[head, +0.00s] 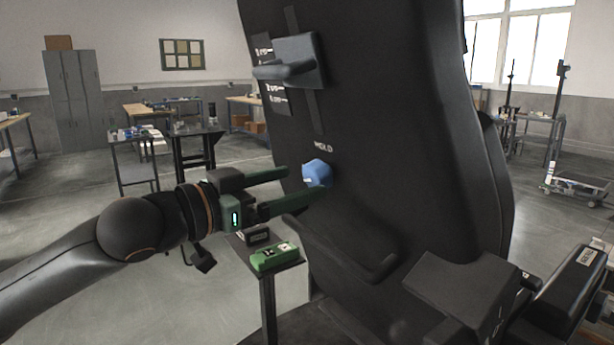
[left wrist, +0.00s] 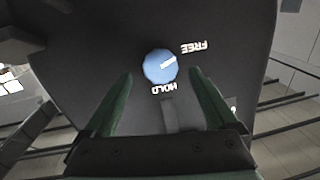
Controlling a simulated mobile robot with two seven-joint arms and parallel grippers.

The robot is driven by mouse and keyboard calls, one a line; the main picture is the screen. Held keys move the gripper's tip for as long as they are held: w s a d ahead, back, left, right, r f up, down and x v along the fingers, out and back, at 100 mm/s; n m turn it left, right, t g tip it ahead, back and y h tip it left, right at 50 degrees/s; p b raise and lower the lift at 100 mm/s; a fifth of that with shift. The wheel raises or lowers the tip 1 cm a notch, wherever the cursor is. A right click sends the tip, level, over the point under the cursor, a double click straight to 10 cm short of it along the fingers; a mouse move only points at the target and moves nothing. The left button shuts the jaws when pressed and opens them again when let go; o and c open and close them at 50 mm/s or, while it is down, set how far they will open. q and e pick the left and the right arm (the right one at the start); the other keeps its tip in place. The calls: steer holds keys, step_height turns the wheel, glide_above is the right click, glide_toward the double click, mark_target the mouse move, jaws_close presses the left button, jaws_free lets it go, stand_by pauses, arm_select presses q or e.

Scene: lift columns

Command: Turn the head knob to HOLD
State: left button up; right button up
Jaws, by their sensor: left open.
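The blue head knob (head: 317,173) sits on a large black panel, below a white HOLD label (head: 323,147). In the left wrist view the knob (left wrist: 156,67) has a white pointer mark aimed right and slightly up, nearer the FREE label (left wrist: 194,47) than the HOLD label (left wrist: 164,88); both labels appear upside down there. My left gripper (head: 304,182) is open, its green fingers reaching toward the knob. In the left wrist view the fingertips (left wrist: 161,72) lie on either side of the knob with gaps; contact is not visible. My right gripper is out of view.
A lever handle on a black block (head: 300,61) stands out from the panel above the knob. A bar handle (head: 345,250) juts out below. A small stand with a green box (head: 274,256) is under my left gripper. Open floor lies behind, with workbenches further back.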

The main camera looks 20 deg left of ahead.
mark_target(311, 179)
arm_select(q)
steer(key=shift+x, duration=1.1)
steer(key=shift+w+d, duration=0.3)
steer(key=shift+w, duration=0.15)
steer(key=shift+c, duration=0.4)
steer(key=c, duration=1.3)
